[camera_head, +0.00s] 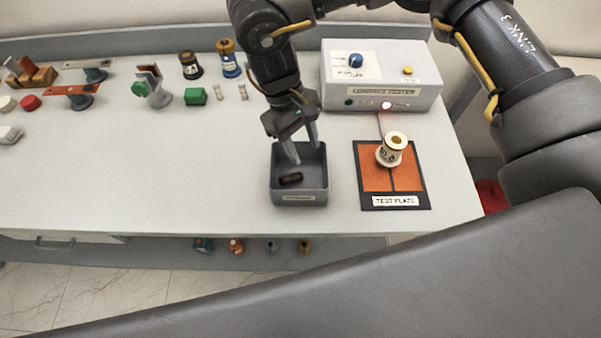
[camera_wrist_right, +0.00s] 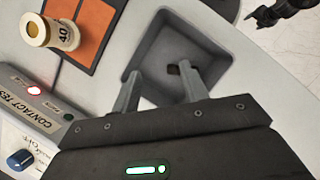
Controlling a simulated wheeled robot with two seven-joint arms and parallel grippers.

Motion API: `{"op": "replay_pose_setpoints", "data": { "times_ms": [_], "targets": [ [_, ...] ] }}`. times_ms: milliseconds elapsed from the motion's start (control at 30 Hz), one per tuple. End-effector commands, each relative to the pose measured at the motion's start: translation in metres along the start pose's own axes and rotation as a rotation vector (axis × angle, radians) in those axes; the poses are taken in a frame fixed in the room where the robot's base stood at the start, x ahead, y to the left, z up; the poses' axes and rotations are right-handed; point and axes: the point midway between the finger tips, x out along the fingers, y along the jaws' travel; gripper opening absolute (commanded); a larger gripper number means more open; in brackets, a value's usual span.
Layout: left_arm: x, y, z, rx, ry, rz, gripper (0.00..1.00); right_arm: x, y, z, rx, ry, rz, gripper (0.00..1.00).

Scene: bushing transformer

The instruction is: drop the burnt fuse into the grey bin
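The grey bin (camera_head: 300,197) stands on the table, left of the test plate. A dark, short cylinder, which looks like the burnt fuse (camera_head: 291,179), lies on its side on the bin floor. In the right wrist view the bin (camera_wrist_right: 158,42) shows from above, with the dark fuse (camera_wrist_right: 173,69) partly hidden by a finger. My right gripper (camera_head: 303,150) is open and empty, its fingertips over and just inside the bin, apart from the fuse. In the right wrist view a dark end, apparently my left gripper (camera_wrist_right: 262,17), is too small to read.
A cream fuse (camera_head: 391,152) stands upright on the orange test plate (camera_head: 378,182). Behind it is the contact tester (camera_head: 385,75) with a lit red lamp (camera_head: 386,105). Several fuses and holders stand at the back left. The table's front left is clear.

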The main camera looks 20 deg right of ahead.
Motion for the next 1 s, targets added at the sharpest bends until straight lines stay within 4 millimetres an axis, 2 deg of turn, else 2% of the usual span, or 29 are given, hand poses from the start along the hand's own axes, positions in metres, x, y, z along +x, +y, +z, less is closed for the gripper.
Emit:
{"op": "replay_pose_setpoints", "data": {
  "times_ms": [267,367,733,1000],
  "targets": [
    [0.002,0.000,0.001,0.000,-0.001,0.000,0.73,-0.005,0.000,-0.001,0.001,0.002,0.001,0.44],
    [0.006,0.000,0.001,0.000,-0.001,0.000,0.73,-0.018,0.001,-0.002,0.002,0.005,0.003,0.44],
    [0.019,0.000,0.002,-0.001,-0.001,0.000,0.73,-0.088,0.000,-0.001,0.003,0.004,0.003,0.44],
    [0.020,0.000,0.002,-0.001,-0.001,0.000,0.73,-0.108,0.000,0.000,0.001,0.000,0.000,0.44]
  ]
}}
